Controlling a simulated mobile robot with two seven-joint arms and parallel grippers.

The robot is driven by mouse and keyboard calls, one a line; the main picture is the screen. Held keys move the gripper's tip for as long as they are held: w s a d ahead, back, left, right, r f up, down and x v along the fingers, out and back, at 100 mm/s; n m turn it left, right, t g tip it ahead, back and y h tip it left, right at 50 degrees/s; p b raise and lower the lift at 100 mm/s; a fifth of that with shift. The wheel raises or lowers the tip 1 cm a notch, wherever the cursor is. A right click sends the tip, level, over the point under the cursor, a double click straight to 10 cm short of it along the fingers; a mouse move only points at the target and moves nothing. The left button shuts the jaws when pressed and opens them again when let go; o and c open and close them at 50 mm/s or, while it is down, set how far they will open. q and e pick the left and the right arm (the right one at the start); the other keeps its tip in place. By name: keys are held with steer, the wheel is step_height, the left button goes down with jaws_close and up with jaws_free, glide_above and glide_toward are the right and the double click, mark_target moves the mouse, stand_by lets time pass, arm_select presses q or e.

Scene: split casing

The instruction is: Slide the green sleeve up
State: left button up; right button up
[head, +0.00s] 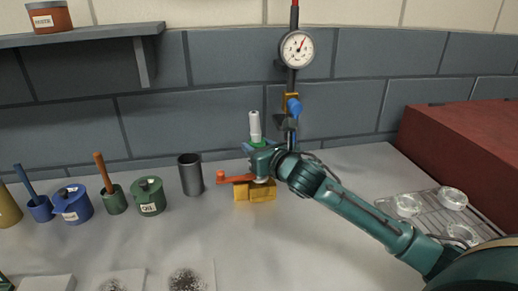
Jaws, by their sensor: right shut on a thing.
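The green sleeve (260,144) shows as a small bright green patch below an upright white cylinder (254,124). Most of the sleeve is hidden behind my right gripper (256,154). The gripper comes in from the right and is shut at the sleeve, above a yellow block (255,192). Its fingertips are small and partly hidden, so the exact contact is hard to see. An orange-red lever (234,178) sticks out to the left just above the yellow block. My left gripper is not in view.
A dial gauge (297,48) on a vertical pipe with a blue handle (294,108) stands behind my arm. A dark cup (190,174) and several pots stand to the left. A wire rack (430,210) with glass dishes lies right, near a red box (465,140).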

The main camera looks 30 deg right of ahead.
steer(key=shift+c, duration=0.5)
steer(key=shift+r+p, duration=0.25)
steer(key=shift+p, duration=0.05)
steer(key=shift+r+p, duration=0.65)
steer(key=shift+p, duration=0.3)
steer(key=o, duration=1.7)
steer(key=s, duration=0.4)
steer(key=s+p, duration=0.1)
steer(key=s, duration=0.4)
steer(key=shift+d, duration=0.2)
